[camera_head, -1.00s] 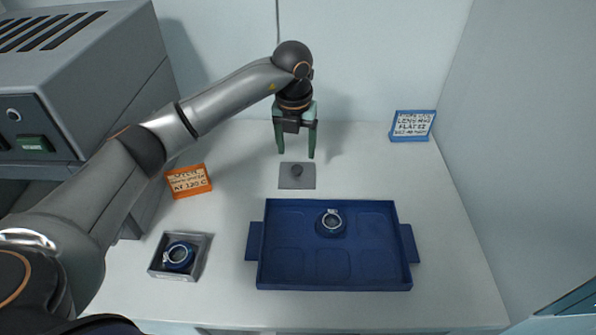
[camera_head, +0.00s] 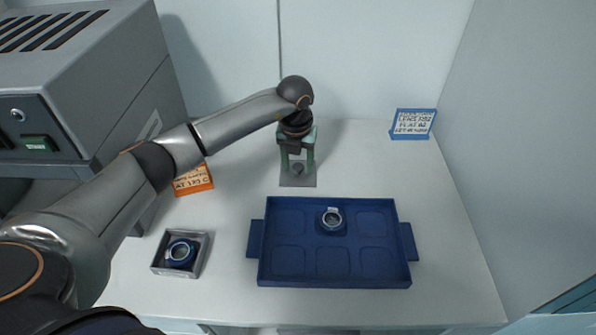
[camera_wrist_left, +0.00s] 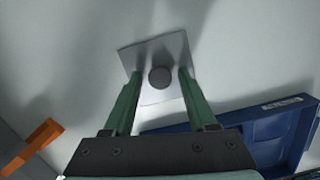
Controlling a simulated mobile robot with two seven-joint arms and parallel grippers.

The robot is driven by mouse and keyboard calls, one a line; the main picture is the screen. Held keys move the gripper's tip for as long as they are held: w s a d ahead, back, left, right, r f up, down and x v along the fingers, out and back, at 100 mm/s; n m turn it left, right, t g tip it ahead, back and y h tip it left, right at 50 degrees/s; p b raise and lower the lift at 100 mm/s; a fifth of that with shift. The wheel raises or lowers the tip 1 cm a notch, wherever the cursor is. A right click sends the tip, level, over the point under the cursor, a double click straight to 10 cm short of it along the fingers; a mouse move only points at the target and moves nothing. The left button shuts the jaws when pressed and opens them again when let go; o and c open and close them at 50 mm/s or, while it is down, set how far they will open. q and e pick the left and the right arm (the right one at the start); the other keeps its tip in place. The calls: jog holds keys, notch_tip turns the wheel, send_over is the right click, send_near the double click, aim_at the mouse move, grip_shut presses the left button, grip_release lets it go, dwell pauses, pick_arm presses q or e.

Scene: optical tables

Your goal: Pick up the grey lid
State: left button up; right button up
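The grey lid (camera_head: 298,181) is a flat square plate with a round dark knob, lying on the white table behind the blue tray. In the left wrist view the lid (camera_wrist_left: 177,50) shows its knob (camera_wrist_left: 161,78) between the fingertips. My left gripper (camera_head: 297,170) is open and points down right over the lid, with one finger on each side of the knob. In the wrist view the green fingers of my left gripper (camera_wrist_left: 162,75) stand apart from the knob. My right gripper is in no view.
The blue tray (camera_head: 280,279) holds a blue ring-shaped part (camera_head: 332,220). A small grey box (camera_head: 201,264) with another such part stands at the front left. An orange sign (camera_head: 193,181), a blue sign (camera_head: 413,123) and a grey machine (camera_head: 95,108) stand around. The table right of the lid is clear.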

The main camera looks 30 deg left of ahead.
pick_arm(q)
grip_shut()
jog(key=shift+r, duration=0.1)
dwell(0.4)
